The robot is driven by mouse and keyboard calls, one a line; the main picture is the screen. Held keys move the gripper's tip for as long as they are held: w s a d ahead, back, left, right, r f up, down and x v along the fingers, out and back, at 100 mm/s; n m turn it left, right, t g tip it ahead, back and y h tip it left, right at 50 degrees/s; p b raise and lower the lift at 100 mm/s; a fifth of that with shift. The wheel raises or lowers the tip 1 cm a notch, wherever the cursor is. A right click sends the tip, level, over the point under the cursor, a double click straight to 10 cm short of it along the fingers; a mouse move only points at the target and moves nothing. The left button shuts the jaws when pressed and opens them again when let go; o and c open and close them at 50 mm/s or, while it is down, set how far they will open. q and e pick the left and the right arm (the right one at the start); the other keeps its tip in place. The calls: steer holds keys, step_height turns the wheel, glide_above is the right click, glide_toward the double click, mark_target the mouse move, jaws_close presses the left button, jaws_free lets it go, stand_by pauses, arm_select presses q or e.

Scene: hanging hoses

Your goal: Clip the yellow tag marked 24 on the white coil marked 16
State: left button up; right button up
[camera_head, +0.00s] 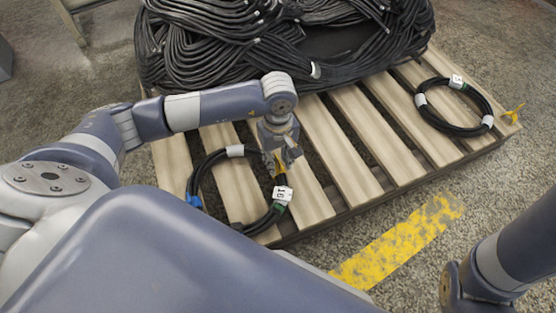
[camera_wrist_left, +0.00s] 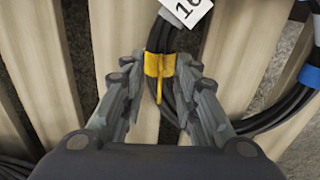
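The coil marked 16 (camera_head: 199,172) is a black hose loop with white bands, lying on the pallet; its white label (camera_head: 283,194) reads 16. It also shows in the left wrist view (camera_wrist_left: 180,95), with part of the label (camera_wrist_left: 188,8). A yellow tag (camera_wrist_left: 159,66) sits on the hose just below that label, its thin tail hanging down; no number is readable on it. My left gripper (camera_head: 283,160) is over the coil. In the left wrist view its fingers (camera_wrist_left: 160,75) are apart, one on each side of the tag. My right gripper is out of view.
A wooden pallet (camera_head: 365,125) carries a large heap of black hoses (camera_head: 215,45) at the back. Another black coil (camera_head: 428,118) lies at its right, with a yellow tag (camera_head: 514,114) beside it. Yellow floor paint (camera_head: 400,240) runs in front.

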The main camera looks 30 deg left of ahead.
arm_select(q)
step_height(320, 180, up, 11)
stand_by(0.3)
